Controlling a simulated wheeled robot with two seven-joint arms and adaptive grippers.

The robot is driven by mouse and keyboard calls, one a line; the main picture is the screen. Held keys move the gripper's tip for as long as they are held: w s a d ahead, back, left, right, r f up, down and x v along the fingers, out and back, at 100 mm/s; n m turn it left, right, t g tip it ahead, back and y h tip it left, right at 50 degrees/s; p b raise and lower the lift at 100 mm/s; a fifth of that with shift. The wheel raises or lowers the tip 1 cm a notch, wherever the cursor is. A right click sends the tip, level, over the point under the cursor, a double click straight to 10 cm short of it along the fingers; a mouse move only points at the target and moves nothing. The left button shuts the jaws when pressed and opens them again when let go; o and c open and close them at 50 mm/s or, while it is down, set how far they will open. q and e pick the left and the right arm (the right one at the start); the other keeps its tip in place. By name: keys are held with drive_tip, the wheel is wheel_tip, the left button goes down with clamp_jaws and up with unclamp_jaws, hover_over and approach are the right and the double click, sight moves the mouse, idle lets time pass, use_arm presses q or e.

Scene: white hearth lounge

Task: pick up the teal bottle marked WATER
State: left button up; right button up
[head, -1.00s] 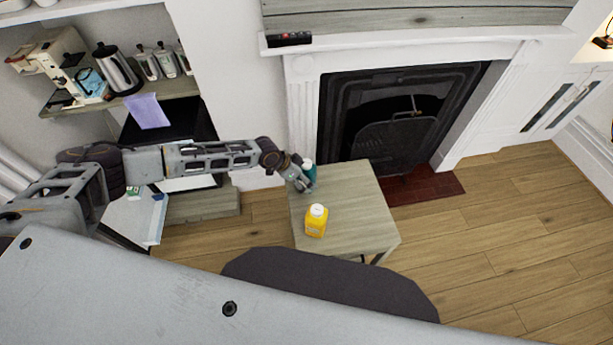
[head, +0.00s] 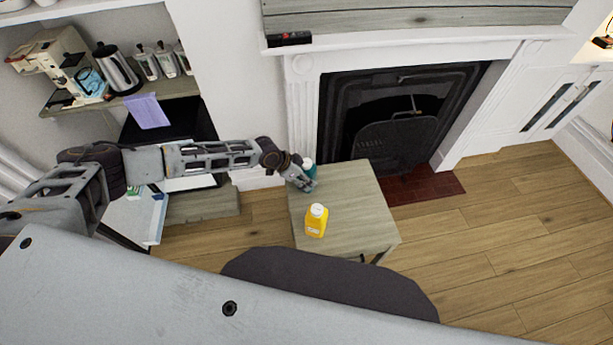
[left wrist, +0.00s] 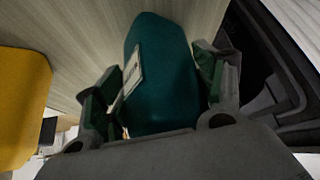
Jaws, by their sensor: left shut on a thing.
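The teal bottle (head: 310,169) with a white cap stands near the far left corner of the small grey wooden table (head: 357,199). My left gripper (head: 307,186) is at the bottle, reaching in from the left. In the left wrist view the teal bottle (left wrist: 165,75) lies between the two fingers of my left gripper (left wrist: 158,92), which are shut on it. A white label shows on its side, but its text cannot be read. The gripper hides part of the bottle in the head view. My right gripper is not in view.
A yellow bottle (head: 316,220) with a white cap stands on the same table, nearer to me. A fireplace (head: 400,120) is behind the table. A shelf with a kettle (head: 117,70) is at the left. The table's right half is clear.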

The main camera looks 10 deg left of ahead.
sight(309, 161)
use_arm(q)
drive_tip(key=shift+w+r, duration=0.1)
drive_tip(key=shift+r, duration=0.1)
drive_tip(key=shift+r, duration=4.9)
